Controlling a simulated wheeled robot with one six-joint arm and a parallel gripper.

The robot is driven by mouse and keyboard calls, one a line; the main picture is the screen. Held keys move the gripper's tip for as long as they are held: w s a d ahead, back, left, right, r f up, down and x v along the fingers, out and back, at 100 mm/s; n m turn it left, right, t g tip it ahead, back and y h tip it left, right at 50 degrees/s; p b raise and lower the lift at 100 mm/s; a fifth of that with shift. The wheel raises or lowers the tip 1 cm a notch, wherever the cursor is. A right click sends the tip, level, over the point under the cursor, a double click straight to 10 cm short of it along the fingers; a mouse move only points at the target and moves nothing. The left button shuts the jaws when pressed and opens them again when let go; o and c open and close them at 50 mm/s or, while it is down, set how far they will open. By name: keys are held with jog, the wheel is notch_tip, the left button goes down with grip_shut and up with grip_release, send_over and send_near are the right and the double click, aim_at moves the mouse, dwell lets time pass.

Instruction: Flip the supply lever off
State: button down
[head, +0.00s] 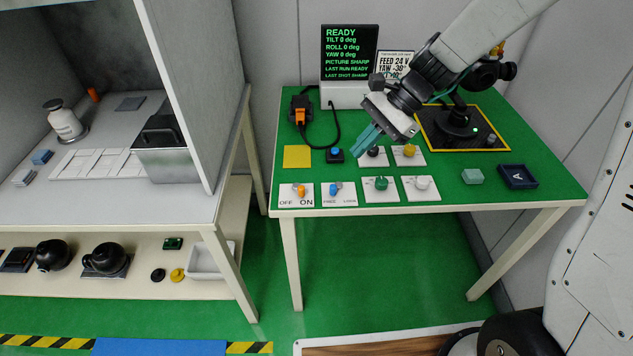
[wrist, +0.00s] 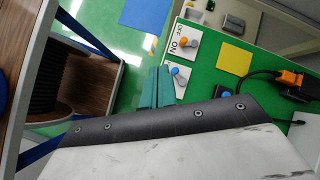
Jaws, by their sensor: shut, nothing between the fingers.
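The supply lever (head: 300,190) has an orange knob on a white plate marked OFF and ON, at the table's front left corner. Its knob appears to lean toward the ON side. It also shows in the wrist view (wrist: 186,42), beyond the fingertips. My gripper (head: 359,149) has teal fingers, shut and empty, above the green table and to the right of the lever. The fingers (wrist: 157,72) point toward the row of plates in the wrist view and are apart from the lever.
A blue lever (head: 336,188) on a FREE plate stands just right of the supply lever. Green (head: 381,183) and white (head: 422,183) knobs continue that row. Behind are a yellow square (head: 297,157), a blue button (head: 335,153) and a display (head: 348,52) reading READY.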

aim_at(305, 194)
jog(key=w+a+f+m+y, duration=0.1)
jog(key=w+a+f+m, duration=0.1)
jog(key=w+f+m, duration=0.2)
notch_tip(305, 194, down, 4)
jog(key=shift+w+r, duration=0.2)
jog(key=shift+w, duration=0.35)
jog(key=shift+a, duration=0.15)
jog(key=x, duration=1)
jog(key=shift+w, duration=0.1)
jog(key=shift+t, duration=0.3)
